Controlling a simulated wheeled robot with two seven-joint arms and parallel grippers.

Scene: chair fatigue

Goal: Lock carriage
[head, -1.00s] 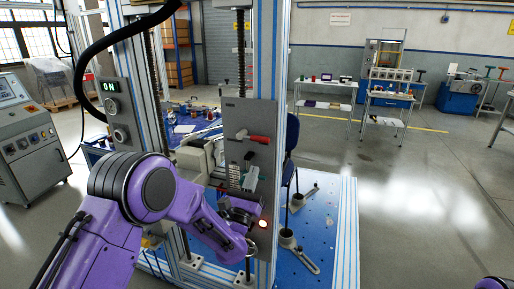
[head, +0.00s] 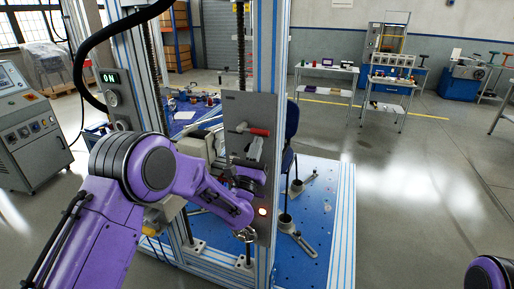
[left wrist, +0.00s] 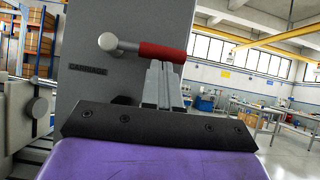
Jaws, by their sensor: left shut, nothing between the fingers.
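The carriage is a grey upright plate (head: 238,108) on the aluminium frame. It bears a lever with a red handle (head: 261,132) that points right, roughly level. In the left wrist view the plate (left wrist: 85,90) reads "CARRIAGE", and the red handle (left wrist: 162,52) extends right from a silver pivot. My left gripper (head: 254,148) is shut and empty, just below the red handle in the head view. Its fingertips (left wrist: 158,68) point up towards the handle's underside; I cannot tell whether they touch it. My right gripper is out of view.
Frame posts (head: 264,60) stand close on both sides. The blue base plate (head: 318,215) holds clamps. A control cabinet (head: 30,130) stands left; open floor lies right.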

